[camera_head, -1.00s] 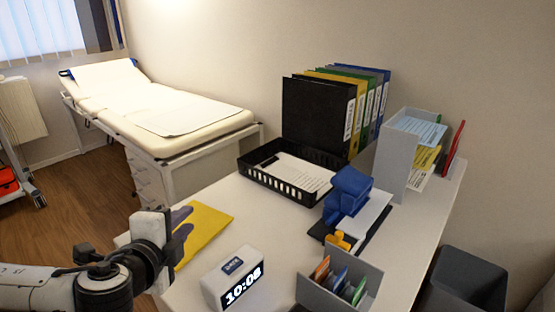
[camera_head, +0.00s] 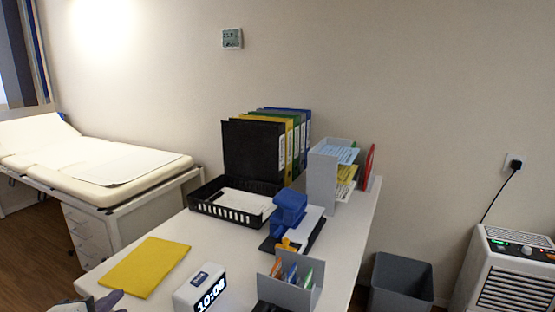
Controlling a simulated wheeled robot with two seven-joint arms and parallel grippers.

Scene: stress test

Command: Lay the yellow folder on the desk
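The yellow folder (camera_head: 146,266) lies flat on the left part of the white desk (camera_head: 340,243), left of the digital clock. My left gripper (camera_head: 108,301) shows only in part at the bottom left edge, just in front of the folder's near corner. It looks apart from the folder, and its fingers are too cut off to tell open or shut. My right gripper is out of the picture.
A white clock (camera_head: 200,287), a grey organizer (camera_head: 290,293), a blue punch (camera_head: 289,210), a black tray (camera_head: 232,207), several binders (camera_head: 253,150) and a grey file holder (camera_head: 322,178) stand on the desk. A grey bin (camera_head: 401,280) and a white appliance (camera_head: 507,273) stand at right.

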